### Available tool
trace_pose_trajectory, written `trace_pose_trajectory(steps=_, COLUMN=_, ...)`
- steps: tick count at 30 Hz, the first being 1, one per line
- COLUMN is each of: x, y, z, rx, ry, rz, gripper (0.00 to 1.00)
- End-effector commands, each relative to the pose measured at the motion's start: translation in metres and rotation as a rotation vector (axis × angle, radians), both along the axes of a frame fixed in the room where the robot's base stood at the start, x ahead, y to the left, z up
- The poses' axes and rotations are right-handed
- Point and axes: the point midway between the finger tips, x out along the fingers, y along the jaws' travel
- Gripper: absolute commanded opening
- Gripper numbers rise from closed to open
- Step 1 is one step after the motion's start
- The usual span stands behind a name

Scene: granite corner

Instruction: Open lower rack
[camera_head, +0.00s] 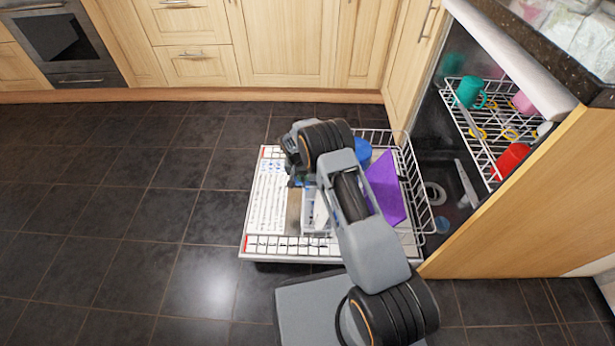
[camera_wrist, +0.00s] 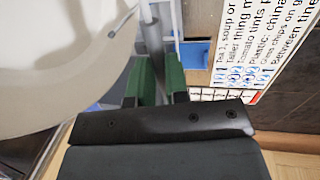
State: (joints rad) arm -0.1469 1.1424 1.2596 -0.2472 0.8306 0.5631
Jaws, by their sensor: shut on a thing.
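The dishwasher door (camera_head: 262,205) is folded down flat, its printed inner face up. The white wire lower rack (camera_head: 410,165) is partly pulled out over the door. It holds a purple board-like item (camera_head: 386,188) and a blue item (camera_head: 362,151). My gripper (camera_head: 297,178) is low at the rack's outer side, largely hidden by my wrist. In the wrist view, my gripper's green fingers (camera_wrist: 160,78) are shut on an upright part of the rack (camera_wrist: 152,38). A large pale dish (camera_wrist: 50,50) fills the left of that view.
The upper rack (camera_head: 465,130) is inside the dishwasher, with a teal mug (camera_head: 468,92), a red cup (camera_head: 512,160) and a pink cup (camera_head: 523,103). Wooden cabinets (camera_head: 285,45) stand behind. The dark tiled floor (camera_head: 120,220) is clear to the left.

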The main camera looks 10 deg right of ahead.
Motion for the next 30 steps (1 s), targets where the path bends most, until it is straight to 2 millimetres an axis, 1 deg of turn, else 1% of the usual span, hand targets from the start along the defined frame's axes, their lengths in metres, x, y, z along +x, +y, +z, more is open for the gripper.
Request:
trace_pose_trajectory(steps=12, x=0.0004, y=0.0018, z=0.0004, rx=0.001, ry=-0.001, rz=-0.002, gripper=0.00)
trace_pose_trajectory(steps=13, x=0.0004, y=0.0018, z=0.0004, rx=0.001, ry=-0.001, rz=-0.002, gripper=0.17)
trace_pose_trajectory(steps=20, x=0.0003, y=0.0023, z=0.0002, rx=0.000, ry=-0.001, rz=0.000, gripper=0.39)
trace_pose_trajectory(steps=21, x=0.0003, y=0.0024, z=0.0001, rx=0.000, ry=-0.001, rz=0.000, gripper=0.40)
trace_pose_trajectory(steps=27, x=0.0002, y=0.0027, z=0.0005, rx=0.000, ry=-0.001, rz=0.001, gripper=0.40)
trace_pose_trajectory(steps=30, x=0.0007, y=0.0037, z=0.0059, rx=0.001, ry=-0.002, rz=0.001, gripper=0.40)
